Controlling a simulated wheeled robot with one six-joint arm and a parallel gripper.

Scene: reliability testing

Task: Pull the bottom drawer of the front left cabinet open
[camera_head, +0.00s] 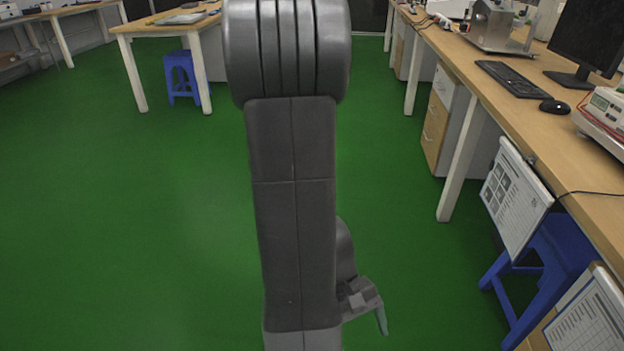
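A drawer cabinet (440,125) with wooden drawer fronts and white sides stands under the right-hand desk. Its fronts face left, and its bottom drawer (431,149) looks shut. I cannot tell whether this is the cabinet the task calls front left. Another cabinet (401,52) stands farther back under the same desk line. A wooden edge at the lower right may be part of another cabinet. My gripper (378,312) shows only partly beside my arm at the bottom centre, apart from all the cabinets. My arm hides the rest, so its opening is not visible.
The right desk (560,150) carries a keyboard, mouse, monitor and instruments. Clipboards (515,198) hang from its edge, and a blue stool (545,262) stands below. A table (165,25) and a blue stool (182,77) stand back left. The green floor at left is clear.

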